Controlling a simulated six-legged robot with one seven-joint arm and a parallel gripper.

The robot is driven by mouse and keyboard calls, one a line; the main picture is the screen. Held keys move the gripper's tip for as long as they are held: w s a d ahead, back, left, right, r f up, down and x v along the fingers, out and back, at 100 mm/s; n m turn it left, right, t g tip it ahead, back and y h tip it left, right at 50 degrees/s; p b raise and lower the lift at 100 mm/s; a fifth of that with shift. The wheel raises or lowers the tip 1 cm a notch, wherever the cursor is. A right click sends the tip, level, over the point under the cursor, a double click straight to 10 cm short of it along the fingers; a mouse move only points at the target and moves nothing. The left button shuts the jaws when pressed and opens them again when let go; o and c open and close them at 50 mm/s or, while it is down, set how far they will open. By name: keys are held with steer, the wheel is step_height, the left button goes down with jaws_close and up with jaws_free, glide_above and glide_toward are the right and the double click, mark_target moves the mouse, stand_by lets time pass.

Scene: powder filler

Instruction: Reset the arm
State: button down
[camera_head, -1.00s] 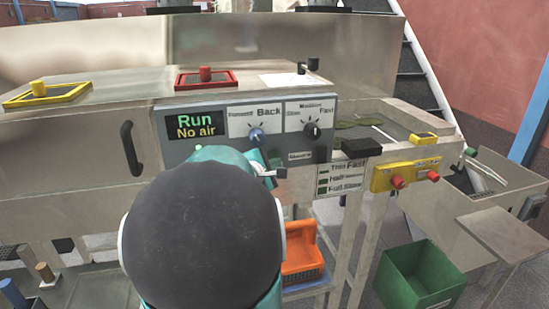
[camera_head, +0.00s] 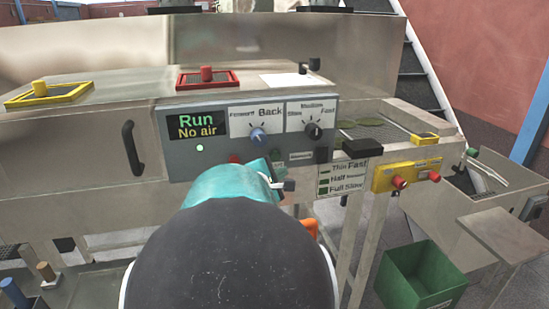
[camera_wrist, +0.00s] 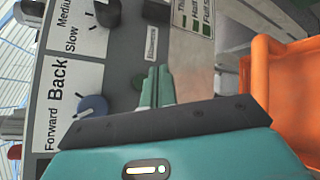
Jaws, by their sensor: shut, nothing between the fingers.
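My gripper (camera_wrist: 157,88) is shut and empty in the wrist view, with its two green fingertips together. In the head view, my gripper (camera_head: 279,180) is at the front of the grey control panel (camera_head: 185,168), near its lower edge. My teal and black arm fills the lower middle of that view and hides what lies behind it. The blue knob (camera_wrist: 92,106) also shows in the wrist view.
An orange bin (camera_wrist: 275,85) stands below the panel, mostly hidden by my arm in the head view. A yellow box with red buttons (camera_head: 405,175) sticks out at the right. A green crate (camera_head: 420,280) is on the floor. A black handle (camera_head: 131,148) juts out at the left.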

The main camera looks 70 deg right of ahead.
stand_by(0.8)
steer(key=w+a+f+m+t+y, duration=0.25)
steer(key=w+a, duration=0.45)
steer(key=a, duration=0.5)
steer(key=w+a+f+m+t+y, duration=0.1)
steer(key=w+a+m+t+y, duration=0.2)
steer(key=w+a, duration=0.65)
steer(key=a+n+t+y, duration=0.2)
steer(key=a+y, duration=0.7)
steer(key=a, duration=2.1)
steer(key=shift+f+t, duration=0.45)
steer(key=shift+t, duration=0.5)
steer(key=shift+w+y, duration=0.15)
steer(key=shift+y, duration=0.1)
